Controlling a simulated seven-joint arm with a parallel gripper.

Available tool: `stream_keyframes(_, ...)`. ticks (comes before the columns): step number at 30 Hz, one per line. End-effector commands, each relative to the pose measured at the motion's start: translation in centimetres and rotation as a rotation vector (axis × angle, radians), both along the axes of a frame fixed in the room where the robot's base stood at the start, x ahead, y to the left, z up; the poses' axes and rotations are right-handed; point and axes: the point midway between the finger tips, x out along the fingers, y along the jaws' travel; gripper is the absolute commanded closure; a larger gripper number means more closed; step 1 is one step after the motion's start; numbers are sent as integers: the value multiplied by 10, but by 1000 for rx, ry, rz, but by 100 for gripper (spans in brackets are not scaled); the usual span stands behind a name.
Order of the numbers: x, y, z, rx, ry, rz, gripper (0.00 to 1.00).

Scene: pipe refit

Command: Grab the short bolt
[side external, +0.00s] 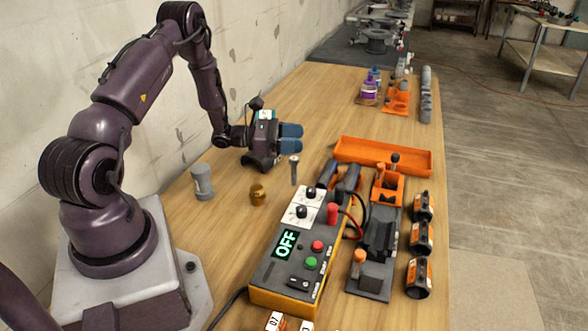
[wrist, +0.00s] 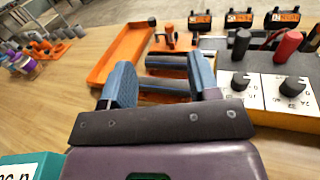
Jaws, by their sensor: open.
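A small grey bolt-like piece (side external: 294,168) with a wider head stands upright on the table in the side view. I cannot tell for sure that it is the short bolt. My gripper (side external: 296,138) is open, with two blue-tipped fingers, above the table and just behind that piece in the picture. In the wrist view the open fingers (wrist: 161,82) have nothing visibly held between them. The bolt-like piece cannot be made out in the wrist view.
A control box (side external: 291,262) reading OFF stands in front, with two dark cylinders (wrist: 165,62) beside it. An orange tray (side external: 383,157) lies to the right. A brass fitting (side external: 258,195) and a grey cylinder (side external: 202,182) stand left.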

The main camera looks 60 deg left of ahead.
Motion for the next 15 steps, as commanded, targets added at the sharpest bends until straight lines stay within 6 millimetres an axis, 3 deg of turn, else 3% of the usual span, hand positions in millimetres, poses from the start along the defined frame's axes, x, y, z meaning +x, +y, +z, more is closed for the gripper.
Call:
stream_keyframes(4, -5, 16, -19, -51, -1, 81, 44)
stream_keyframes(15, -5, 16, -60, -55, 1, 85, 44)
